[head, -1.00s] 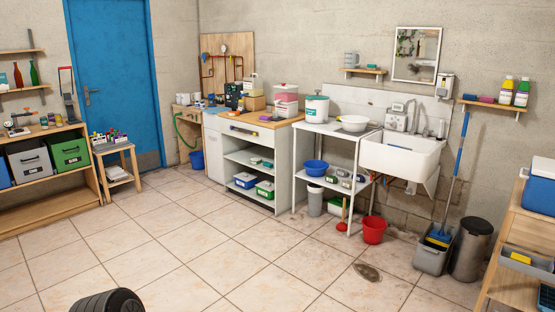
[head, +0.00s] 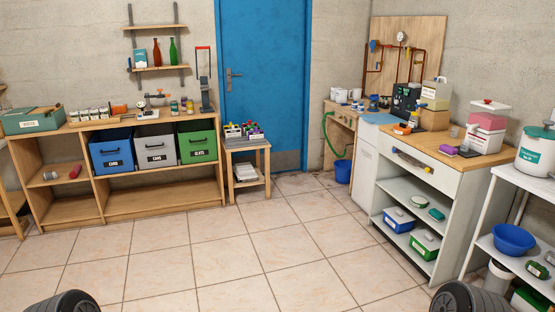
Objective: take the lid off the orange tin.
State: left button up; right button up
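I cannot make out for certain an orange tin or its lid. A small orange object (head: 118,109) is on top of the long wooden shelf unit at the left, among jars and tools. Another small orange object (head: 402,129) is on the counter at the right, near a black machine. Both are too small to tell whether either is a tin with a lid. Neither of my grippers is in view.
The wooden shelf unit (head: 160,193) holds blue, grey and green bins. A small side table (head: 248,147) stands before the blue door (head: 262,85). A white cabinet (head: 425,163) is at the right. The tiled floor (head: 240,265) between them is clear.

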aim_at(401, 127)
jog(key=i+j, duration=0.15)
jog(key=i, duration=0.7)
jog(key=i+j+u, duration=0.1)
jog(key=i, duration=0.75)
jog(key=i+l+z, duration=0.15)
jog(key=i+z, duration=0.8)
jog(key=i+j+z, duration=0.25)
jog(key=i+z, duration=0.2)
jog(key=i+j+z, duration=1.1)
jog(key=j, duration=0.15)
jog(key=i+j+z, duration=0.2)
jog(key=j, duration=0.15)
jog(key=i+j+z, duration=0.15)
jog(key=j, duration=0.15)
jog(key=j+z, duration=0.2)
jog(key=j, duration=0.2)
jog(key=i+j+z, duration=0.15)
jog(key=j, duration=0.2)
